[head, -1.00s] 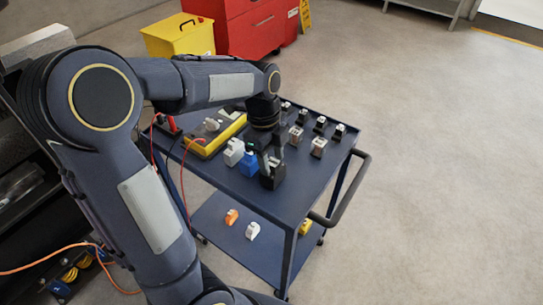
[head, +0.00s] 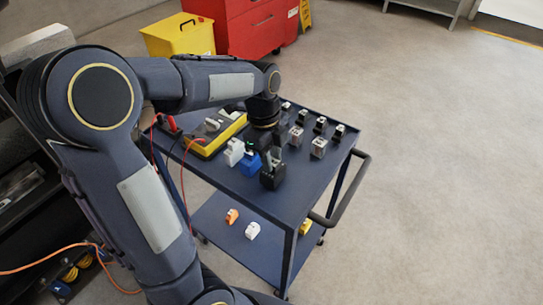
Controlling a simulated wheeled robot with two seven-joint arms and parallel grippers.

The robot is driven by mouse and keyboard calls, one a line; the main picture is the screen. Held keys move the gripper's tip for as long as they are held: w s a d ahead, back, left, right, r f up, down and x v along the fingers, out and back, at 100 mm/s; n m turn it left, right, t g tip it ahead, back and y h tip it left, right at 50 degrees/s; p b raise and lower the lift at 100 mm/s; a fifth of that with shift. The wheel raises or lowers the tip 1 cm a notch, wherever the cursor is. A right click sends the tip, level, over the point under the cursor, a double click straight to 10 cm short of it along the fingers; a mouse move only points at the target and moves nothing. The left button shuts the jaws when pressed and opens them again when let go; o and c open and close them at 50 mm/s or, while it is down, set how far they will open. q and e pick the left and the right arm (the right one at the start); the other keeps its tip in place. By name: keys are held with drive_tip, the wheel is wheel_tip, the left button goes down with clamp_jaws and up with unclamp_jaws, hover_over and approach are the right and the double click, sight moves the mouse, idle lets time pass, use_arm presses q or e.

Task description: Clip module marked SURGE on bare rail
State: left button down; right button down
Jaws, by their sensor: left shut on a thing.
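My left gripper (head: 270,163) points down over the blue cart's top shelf and is shut on a dark module (head: 272,180). I cannot tell whether the module is clear of the shelf. A blue module (head: 249,164) and a white module (head: 233,152) stand just to its left. No marking is legible at this size, so I cannot tell which module says SURGE. I cannot make out a bare rail. My right gripper is out of view.
The blue cart (head: 315,187) holds several small parts along its back right side and a yellow-edged meter (head: 217,135) with red leads. An orange piece (head: 232,216) and a white piece (head: 252,230) lie on its lower shelf. Open floor lies right of the cart.

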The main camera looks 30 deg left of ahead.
sight(274, 162)
use_arm(q)
drive_tip(key=shift+r+p, duration=1.15)
drive_tip(key=shift+r, duration=0.35)
drive_tip(key=shift+r, duration=0.1)
wheel_tip(274, 162, up, 5)
drive_tip(key=p, duration=0.4)
drive_tip(key=shift+f, duration=0.25)
